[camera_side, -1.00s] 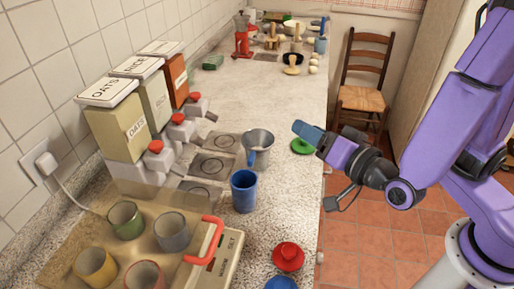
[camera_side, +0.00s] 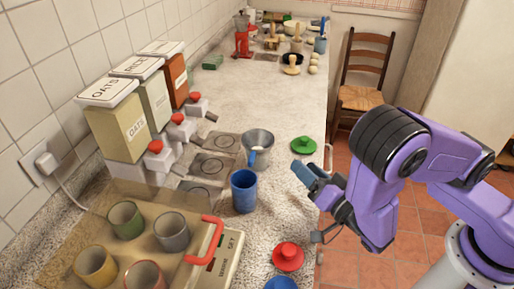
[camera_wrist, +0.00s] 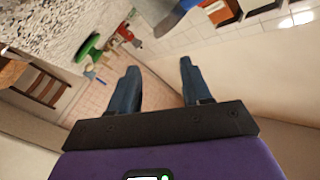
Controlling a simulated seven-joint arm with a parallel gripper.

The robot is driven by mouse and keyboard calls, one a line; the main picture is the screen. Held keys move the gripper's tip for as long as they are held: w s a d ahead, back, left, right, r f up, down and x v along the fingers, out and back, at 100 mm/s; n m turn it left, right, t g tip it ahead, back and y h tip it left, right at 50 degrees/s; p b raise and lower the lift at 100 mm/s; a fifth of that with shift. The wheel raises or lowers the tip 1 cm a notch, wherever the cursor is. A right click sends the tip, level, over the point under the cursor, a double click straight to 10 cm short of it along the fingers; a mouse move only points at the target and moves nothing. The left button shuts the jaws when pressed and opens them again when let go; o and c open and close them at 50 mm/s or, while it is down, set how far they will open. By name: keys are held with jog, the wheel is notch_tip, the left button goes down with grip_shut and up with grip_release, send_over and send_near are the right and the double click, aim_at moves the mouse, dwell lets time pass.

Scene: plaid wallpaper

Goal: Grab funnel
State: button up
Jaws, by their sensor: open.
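The grey metal funnel (camera_side: 258,140) with a blue handle stands on the counter, beside the round pads and behind a blue cup (camera_side: 244,192) in the side view. In the wrist view, what looks like the funnel (camera_wrist: 158,12) is cut off at the top edge, with blue next to it. My gripper (camera_side: 303,172) is to the right of the funnel, near the counter's right edge and apart from it. In the wrist view my gripper (camera_wrist: 157,68) has its two blue fingers wide apart with nothing between them.
A green lid (camera_side: 304,145) lies right of the funnel and a red lid (camera_side: 288,257) lies near the front. Canisters (camera_side: 127,120) with dispensers line the left wall. A clear-covered box (camera_side: 150,240) holds several cups. The counter behind the funnel is mostly clear.

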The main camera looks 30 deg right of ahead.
aim_at(267, 135)
jog(key=w, duration=1.7)
jog(key=shift+s, duration=0.1)
grip_shut()
